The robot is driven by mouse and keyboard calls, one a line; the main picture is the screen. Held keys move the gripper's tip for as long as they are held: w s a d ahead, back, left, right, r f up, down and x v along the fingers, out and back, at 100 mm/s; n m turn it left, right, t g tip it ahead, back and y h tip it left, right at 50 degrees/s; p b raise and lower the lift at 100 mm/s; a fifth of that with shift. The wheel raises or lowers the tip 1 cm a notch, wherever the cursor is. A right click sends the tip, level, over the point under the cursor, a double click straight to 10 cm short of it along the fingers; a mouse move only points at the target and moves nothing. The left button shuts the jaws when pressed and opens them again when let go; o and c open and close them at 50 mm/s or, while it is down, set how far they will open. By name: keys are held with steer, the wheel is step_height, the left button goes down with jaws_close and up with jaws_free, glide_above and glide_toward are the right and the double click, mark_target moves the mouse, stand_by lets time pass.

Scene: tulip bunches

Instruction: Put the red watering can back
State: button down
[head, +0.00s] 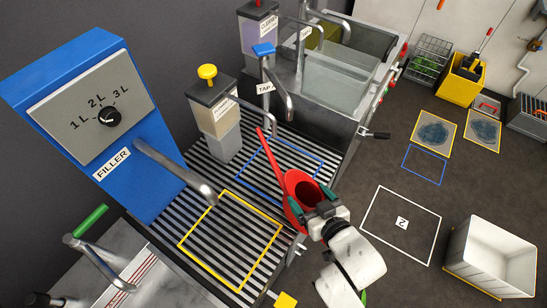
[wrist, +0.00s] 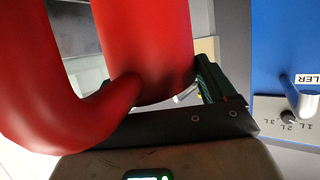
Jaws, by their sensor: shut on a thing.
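The red watering can (head: 303,183) is at the right edge of the slatted grate in the head view, between the blue outline (head: 247,185) and the yellow outline (head: 190,260). Its long spout points up and left, over the blue outline. My gripper (head: 313,207) is shut on it from the lower right, with green fingertips at the can. The wrist view shows the red body (wrist: 150,45) and curved handle (wrist: 30,115) close up. The exact grip point is partly hidden. I cannot tell whether the can touches the grate.
The blue filler (head: 60,115) stands left, its pipe reaching over the grate. The tap (head: 265,75) and a soap-like dispenser (head: 215,115) stand behind. On the floor are a white outline (head: 368,232), a small blue outline (head: 424,165) and a white bin (head: 490,262).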

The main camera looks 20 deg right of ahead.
mark_target(298, 174)
steer(key=r+x, duration=0.2)
steer(key=x, duration=0.7)
steer(key=w+r+p+x, duration=0.1)
steer(key=x, duration=0.8)
steer(key=shift+w+r, duration=0.3)
steer(key=shift+r, duration=0.05)
steer(key=shift+f, duration=0.1)
steer(key=shift+f, duration=0.15)
jaws_free()
steer(key=v, duration=1.2)
steer(key=shift+p, duration=0.4)
steer(key=shift+s, duration=0.1)
